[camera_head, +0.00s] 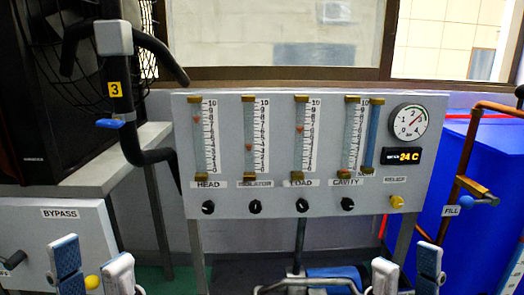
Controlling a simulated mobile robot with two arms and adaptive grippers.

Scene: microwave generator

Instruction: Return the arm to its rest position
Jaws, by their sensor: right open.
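My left gripper (93,250) is at the bottom left, its two blue-and-white fingers spread apart with nothing seen between the tips. It shows in front of the lower part of the white BYPASS box (62,230). My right gripper (406,255) is at the bottom right, its fingers open and empty, below the right end of the grey flowmeter panel (228,198). Both grippers appear apart from the panel and its knobs. The arm links behind the fingers are mostly out of view.
The panel carries several flowmeter tubes, black knobs (255,206), a yellow RELIEF knob (396,202) and a pressure gauge (408,121). A black pipe with a blue lever (110,123) stands left. A blue tank (446,215) with copper pipe and FILL valve (467,201) stands right.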

